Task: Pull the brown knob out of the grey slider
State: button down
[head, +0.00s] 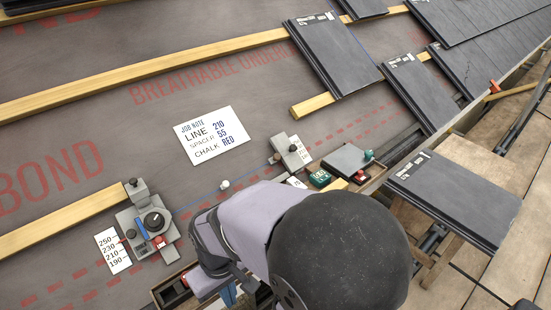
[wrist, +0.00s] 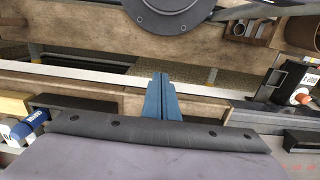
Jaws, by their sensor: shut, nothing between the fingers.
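A grey slider block (head: 289,149) lies on the roof underlay right of the job note in the head view. A small brown knob (head: 272,160) appears at its left side; how it sits there is too small to tell. A grey gauge device (head: 133,219) with a black dial stands at the lower left and also has small dark knobs, so which one is the task's knob is not certain. My gripper (wrist: 161,78) shows blue fingers, shut and empty, in the wrist view. In the head view its blue fingers (head: 229,294) are partly hidden by my arm, well below the slider and apart from it.
A printed job note (head: 211,135) and a number scale (head: 113,250) lie on the underlay. Wooden battens (head: 150,72) cross the roof. Dark tiles (head: 333,52) lie at the right, with another tile (head: 455,194) on a stand. A green item (head: 319,178) sits near my arm.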

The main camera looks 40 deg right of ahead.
jog(key=c, duration=1.9)
grip_release()
jog(key=shift+r, duration=0.1)
jog(key=o, duration=0.3)
jog(key=shift+n+t+y, duration=0.3)
jog(key=shift+n, duration=0.4)
jog(key=w+r+p, duration=0.1)
jog(key=w+r, duration=0.1)
jog(key=w+d+r+p, duration=0.1)
jog(key=w+r+p, duration=0.1)
jog(key=w+d+r+p, duration=0.1)
jog(key=w+r+p, duration=0.1)
jog(key=shift+r, duration=0.4)
jog(key=m+t+p, duration=0.1)
jog(key=t+p, duration=0.3)
jog(key=p, duration=0.8)
send_near(277, 155)
jog(key=shift+x, duration=3.95)
